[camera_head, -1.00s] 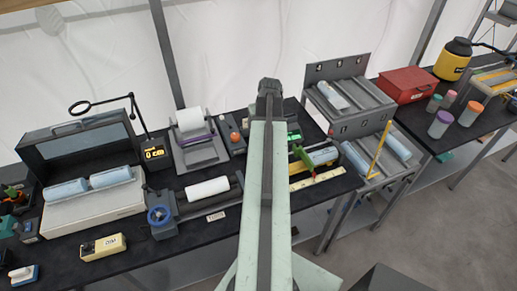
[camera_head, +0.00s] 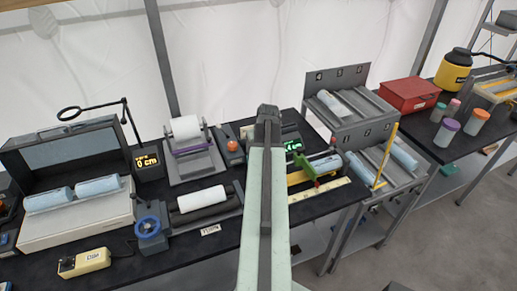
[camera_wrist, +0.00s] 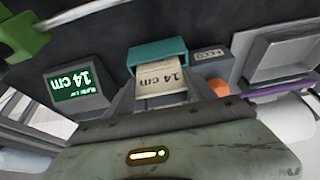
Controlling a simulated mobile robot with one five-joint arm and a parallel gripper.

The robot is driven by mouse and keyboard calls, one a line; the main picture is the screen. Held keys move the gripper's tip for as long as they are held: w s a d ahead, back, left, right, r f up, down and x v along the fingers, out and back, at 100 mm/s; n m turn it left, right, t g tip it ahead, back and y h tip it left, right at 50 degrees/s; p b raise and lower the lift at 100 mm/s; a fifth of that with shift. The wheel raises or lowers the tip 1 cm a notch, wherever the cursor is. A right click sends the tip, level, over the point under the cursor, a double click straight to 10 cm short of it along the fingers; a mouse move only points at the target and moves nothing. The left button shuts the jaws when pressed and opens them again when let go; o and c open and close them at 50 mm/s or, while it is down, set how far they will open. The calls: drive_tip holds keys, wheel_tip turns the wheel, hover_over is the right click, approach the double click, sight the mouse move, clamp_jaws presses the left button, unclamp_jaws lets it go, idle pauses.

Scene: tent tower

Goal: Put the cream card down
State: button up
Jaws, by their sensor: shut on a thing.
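The cream card (camera_wrist: 162,83) shows in the wrist view, printed "14 cm" and seen upside down. Its far end lies against a teal block (camera_wrist: 157,52); I cannot tell whether they are joined. My gripper (camera_wrist: 160,97) is shut on the card, with grey fingers on either side of it. In the head view my arm points to the back of the black bench (camera_head: 120,262) and hides the gripper and card. A green-lit display (camera_wrist: 77,85) reading "14 cm" is left of the card in the wrist view.
An orange button (camera_wrist: 219,87) is close right of the fingers. A paper-roll stand (camera_head: 193,165), a white roll (camera_head: 201,198) and a lit "0 cm" box (camera_head: 148,160) stand left of my arm. A numbered rack (camera_head: 340,118) and a red case (camera_head: 408,95) stand right.

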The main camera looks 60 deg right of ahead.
drive_tip(key=shift+f, duration=0.2)
drive_tip(key=o, duration=1.3)
drive_tip(key=shift+r, duration=0.1)
drive_tip(key=shift+r+p, duration=0.4)
drive_tip(key=shift+r, duration=0.1)
drive_tip(key=p+v, duration=1)
drive_tip(key=v, duration=0.1)
drive_tip(key=shift+s+a+r, duration=0.1)
drive_tip(key=shift+s+r, duration=0.05)
drive_tip(key=shift+r, duration=0.05)
drive_tip(key=shift+f, duration=0.1)
